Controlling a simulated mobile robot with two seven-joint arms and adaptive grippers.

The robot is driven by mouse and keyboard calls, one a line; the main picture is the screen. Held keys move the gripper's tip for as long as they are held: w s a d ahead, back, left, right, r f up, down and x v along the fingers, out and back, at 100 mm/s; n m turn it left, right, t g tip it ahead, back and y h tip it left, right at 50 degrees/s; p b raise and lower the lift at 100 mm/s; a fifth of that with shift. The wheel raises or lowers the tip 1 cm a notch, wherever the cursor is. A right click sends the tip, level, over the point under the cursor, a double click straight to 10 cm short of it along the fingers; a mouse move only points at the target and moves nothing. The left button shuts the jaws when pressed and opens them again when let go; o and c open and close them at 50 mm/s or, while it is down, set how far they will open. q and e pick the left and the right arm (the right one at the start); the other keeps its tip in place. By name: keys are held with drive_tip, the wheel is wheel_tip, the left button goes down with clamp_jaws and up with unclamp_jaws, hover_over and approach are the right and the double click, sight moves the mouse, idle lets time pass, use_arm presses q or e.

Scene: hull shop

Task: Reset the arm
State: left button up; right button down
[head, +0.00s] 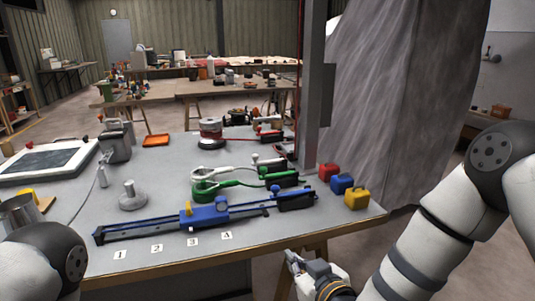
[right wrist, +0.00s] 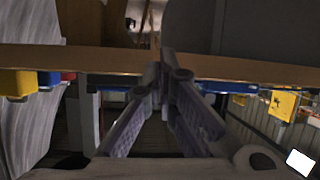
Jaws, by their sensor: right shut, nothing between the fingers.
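My right arm comes in from the right in the head view. Its gripper (head: 292,258) is off the table's front edge, near the front right corner, and holds nothing. In the right wrist view the two fingers of the right gripper (right wrist: 163,78) meet at their tips, with nothing between them. The wooden table edge (right wrist: 110,60) crosses behind the fingers in that view. A rounded link of my left arm shows at the lower left of the head view; my left gripper is out of the frame.
The grey table (head: 290,230) carries a blue sliding tool (head: 210,212), green (head: 215,185) and white clamps, and a metal stand (head: 131,196). Red, blue and yellow (head: 356,197) blocks sit at its right edge. A grey post (head: 308,90) rises behind. The floor right of the table looks clear.

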drive_tip(key=s+d+f+m+g+h, duration=0.1)
drive_tip(key=s+d+f+g, duration=0.25)
drive_tip(key=s+f, duration=0.55)
drive_tip(key=s+d+f+m+g+h, duration=0.15)
drive_tip(key=s+f+g, duration=0.45)
drive_tip(key=s, duration=0.6)
drive_tip(key=s+d+f+m+g+h, duration=0.1)
drive_tip(key=s+d+g, duration=0.2)
drive_tip(key=s, duration=0.8)
drive_tip(key=s+d+f+m+g, duration=0.1)
drive_tip(key=s+d+g, duration=0.2)
drive_tip(key=s, duration=0.9)
drive_tip(key=d, duration=0.3)
drive_tip(key=shift+s+f+h, duration=0.15)
drive_tip(key=shift+f+h, duration=0.15)
drive_tip(key=shift+h, duration=0.05)
drive_tip(key=shift+m, duration=0.25)
